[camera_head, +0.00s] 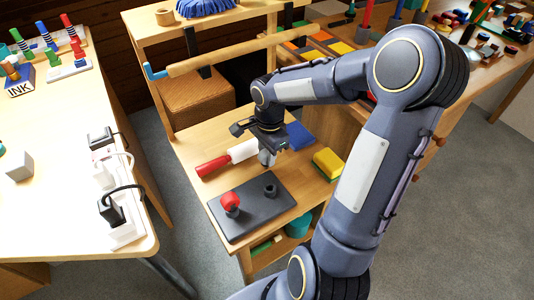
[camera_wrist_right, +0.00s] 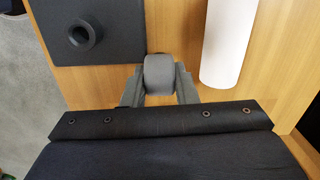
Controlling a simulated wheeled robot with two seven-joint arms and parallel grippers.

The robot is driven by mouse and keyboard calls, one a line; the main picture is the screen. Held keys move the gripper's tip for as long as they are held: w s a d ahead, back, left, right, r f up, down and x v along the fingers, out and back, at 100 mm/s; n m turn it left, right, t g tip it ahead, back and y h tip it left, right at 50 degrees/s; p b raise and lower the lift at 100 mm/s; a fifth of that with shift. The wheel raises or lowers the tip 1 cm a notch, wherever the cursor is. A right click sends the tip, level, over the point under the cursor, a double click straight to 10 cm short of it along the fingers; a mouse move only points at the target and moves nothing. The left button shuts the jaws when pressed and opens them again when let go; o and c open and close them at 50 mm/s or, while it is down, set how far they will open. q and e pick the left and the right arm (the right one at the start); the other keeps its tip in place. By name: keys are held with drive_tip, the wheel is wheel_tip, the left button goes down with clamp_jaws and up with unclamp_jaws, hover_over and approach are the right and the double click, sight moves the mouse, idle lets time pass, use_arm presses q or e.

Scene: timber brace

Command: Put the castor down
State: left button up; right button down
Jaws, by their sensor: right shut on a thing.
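My right gripper (camera_head: 268,147) is shut on the grey castor (camera_head: 266,158), whose rounded wheel (camera_wrist_right: 159,72) shows between the two fingers in the right wrist view (camera_wrist_right: 158,88). The gripper points down over the wooden bench top, just behind the dark board (camera_head: 246,217). I cannot tell whether the castor touches the wood. The board also shows in the right wrist view (camera_wrist_right: 118,50); a dark round socket (camera_head: 271,190) stands on it, and it is empty (camera_wrist_right: 82,35). A red knob (camera_head: 230,201) stands at the board's left. My left gripper is not in view.
A roller with a red handle (camera_head: 213,166) and white sleeve (camera_wrist_right: 230,40) lies close beside the gripper. A wooden rail (camera_head: 240,53) crosses behind. A white table (camera_head: 60,160) stands left.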

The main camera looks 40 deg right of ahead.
drive_tip(key=shift+f+b, duration=0.3)
drive_tip(key=shift+f, duration=0.05)
drive_tip(key=c, duration=1.1)
unclamp_jaws()
drive_tip(key=shift+c, duration=0.2)
